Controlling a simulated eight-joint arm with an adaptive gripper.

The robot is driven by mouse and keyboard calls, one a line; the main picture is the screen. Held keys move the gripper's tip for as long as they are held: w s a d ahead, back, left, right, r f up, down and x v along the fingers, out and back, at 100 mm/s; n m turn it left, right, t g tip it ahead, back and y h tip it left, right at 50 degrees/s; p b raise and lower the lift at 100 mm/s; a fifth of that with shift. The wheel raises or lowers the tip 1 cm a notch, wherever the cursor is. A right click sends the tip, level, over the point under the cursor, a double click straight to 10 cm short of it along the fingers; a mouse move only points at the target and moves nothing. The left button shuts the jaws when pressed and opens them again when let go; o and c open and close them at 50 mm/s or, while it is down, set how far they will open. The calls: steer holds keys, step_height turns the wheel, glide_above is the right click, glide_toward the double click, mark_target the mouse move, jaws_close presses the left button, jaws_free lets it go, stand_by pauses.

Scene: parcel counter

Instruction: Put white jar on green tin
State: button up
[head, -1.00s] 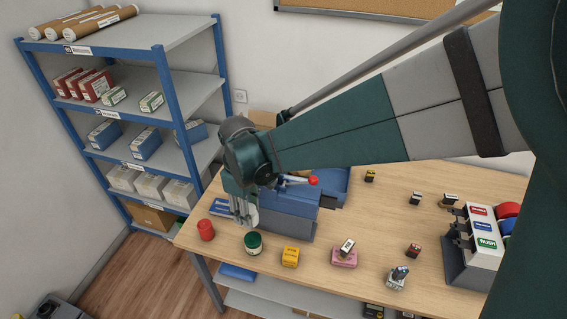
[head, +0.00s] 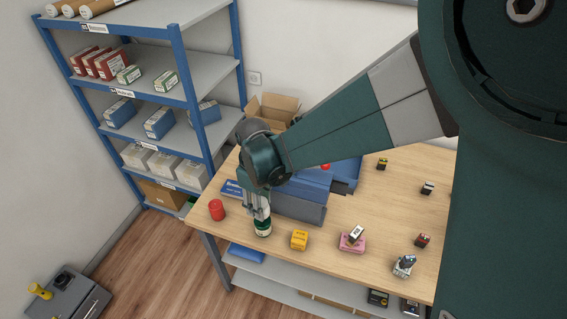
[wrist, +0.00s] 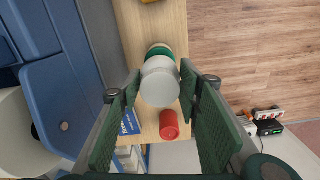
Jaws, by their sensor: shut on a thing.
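The white jar (wrist: 160,82) is between the fingers of my gripper (head: 258,212), which is shut on it. In the wrist view the jar is in the middle, between the two finger pads. The green tin (head: 263,230) stands near the counter's front edge, directly below my gripper in the head view. In the wrist view the green tin (wrist: 158,50) shows just past the jar and is partly hidden by it. The jar is over the tin or very close to its top; I cannot tell whether they touch.
A red tin (head: 217,210) stands left of the green tin, and a yellow box (head: 299,240) stands to its right. A blue machine (head: 300,205) is close behind. A pink box (head: 352,242) stands farther right. The counter's front edge is near.

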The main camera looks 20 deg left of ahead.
steer(key=shift+f, duration=0.1)
steer(key=shift+f, duration=2)
steer(key=shift+f, duration=0.15)
steer(key=o, duration=0.9)
steer(key=shift+r, duration=0.2)
steer(key=shift+r, duration=6)
